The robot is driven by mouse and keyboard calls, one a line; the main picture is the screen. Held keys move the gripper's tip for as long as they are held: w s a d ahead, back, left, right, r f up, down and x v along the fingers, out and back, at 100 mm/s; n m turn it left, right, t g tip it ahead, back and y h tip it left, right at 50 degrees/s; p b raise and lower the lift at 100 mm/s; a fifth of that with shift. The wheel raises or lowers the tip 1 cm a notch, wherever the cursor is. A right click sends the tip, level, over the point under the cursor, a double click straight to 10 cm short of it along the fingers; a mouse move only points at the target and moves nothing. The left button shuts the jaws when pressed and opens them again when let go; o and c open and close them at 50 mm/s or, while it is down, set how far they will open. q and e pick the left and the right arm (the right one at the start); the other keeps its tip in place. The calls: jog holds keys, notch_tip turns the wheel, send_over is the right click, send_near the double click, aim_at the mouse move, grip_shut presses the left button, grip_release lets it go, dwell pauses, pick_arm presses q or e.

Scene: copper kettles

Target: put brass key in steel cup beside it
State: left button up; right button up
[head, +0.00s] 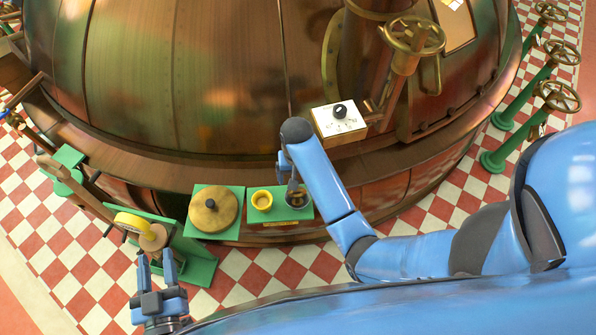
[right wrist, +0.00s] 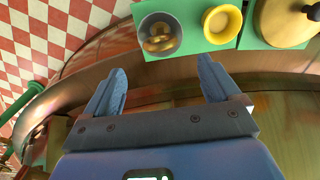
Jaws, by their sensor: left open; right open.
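The steel cup (right wrist: 143,24) stands on a green-topped stand in the right wrist view. A brass-coloured object, which looks like the brass key (right wrist: 159,43), lies inside it. My left gripper (head: 157,262) is open and empty at the lower left, below a yellow wheel.
A yellow cup (head: 262,199) stands beside the steel cup. A round brass lid with a dark knob (head: 213,209) sits left of it. The large copper kettle (head: 220,80) fills the back.

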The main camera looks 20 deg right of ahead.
aim_at(302, 190)
jog(key=shift+r, duration=0.4)
jog(key=f+t, duration=0.1)
jog(key=s+d+f+t, duration=0.1)
jog(key=s+f+t, duration=0.1)
jog(key=f, duration=0.1)
jog(key=shift+d+f+n, duration=0.1)
jog(key=shift+d+n, duration=0.2)
jog(key=shift+d, duration=0.1)
jog(key=s+d+r+n+t, duration=0.1)
jog(key=s+d+r+t, duration=0.2)
jog(key=s+r+t, duration=0.4)
jog(key=s+d+r+n+t, duration=0.1)
jog(key=s+d+r+t, duration=0.2)
jog(key=s+r+t, duration=0.4)
jog(key=s+r, duration=0.4)
jog(key=r, duration=0.2)
jog(key=shift+t, duration=0.4)
